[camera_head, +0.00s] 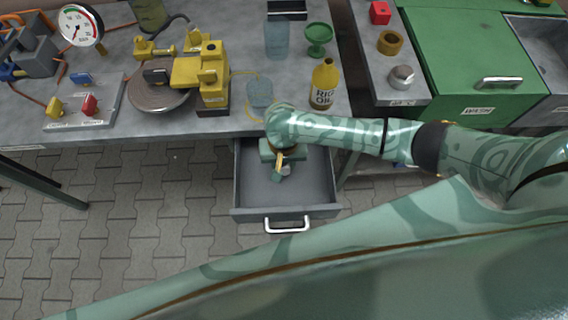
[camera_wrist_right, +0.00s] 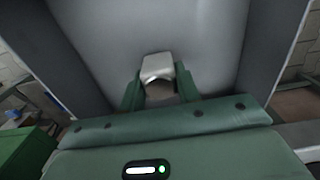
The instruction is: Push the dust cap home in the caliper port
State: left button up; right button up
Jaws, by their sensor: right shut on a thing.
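My right gripper (camera_head: 281,170) points down into the open drawer (camera_head: 316,180) under the bench. Its fingers (camera_wrist_right: 160,88) are shut on a small grey metal piece (camera_wrist_right: 157,67), which shows pale and angular between the fingertips. In the head view only a bit of this piece (camera_head: 286,170) shows. I cannot tell whether it is the dust cap, or whether it touches the drawer floor. The yellow caliper (camera_head: 212,75) sits on the bench to the upper left, beside a round metal disc (camera_head: 160,97). Its port is not clear to see. My left gripper is not in view.
A clear glass (camera_head: 260,92), a yellow oil bottle (camera_head: 325,84), a green goblet (camera_head: 318,38) and a blue-grey glass (camera_head: 277,40) stand on the bench near my right arm. A valve panel (camera_head: 85,104) lies left. The drawer walls surround the gripper.

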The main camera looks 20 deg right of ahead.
pick_arm(q)
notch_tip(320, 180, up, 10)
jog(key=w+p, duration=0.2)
jog(key=p, duration=0.7)
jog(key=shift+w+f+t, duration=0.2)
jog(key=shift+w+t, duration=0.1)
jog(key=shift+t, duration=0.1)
pick_arm(e)
jog(key=s+a+r, duration=0.8)
jog(key=a+r, duration=0.2)
jog(key=a, duration=0.1)
jog(key=shift+s+a+r, duration=0.15)
jog(key=shift+r, duration=0.05)
jog(key=w+d+r+n, duration=0.1)
jog(key=w+d+r, duration=0.3)
jog(key=d+r, duration=0.25)
jog(key=w+d+r, duration=0.4)
jog(key=d+r, duration=0.1)
jog(key=r, duration=0.3)
jog(key=s+d+r+n, duration=0.1)
jog(key=s+d+r, duration=0.1)
jog(key=d+r, duration=0.2)
jog(key=s+d+r+n, duration=0.1)
jog(key=d+r, duration=0.4)
jog(key=r, duration=0.5)
jog(key=shift+s, duration=0.55)
jog(key=shift+f, duration=0.1)
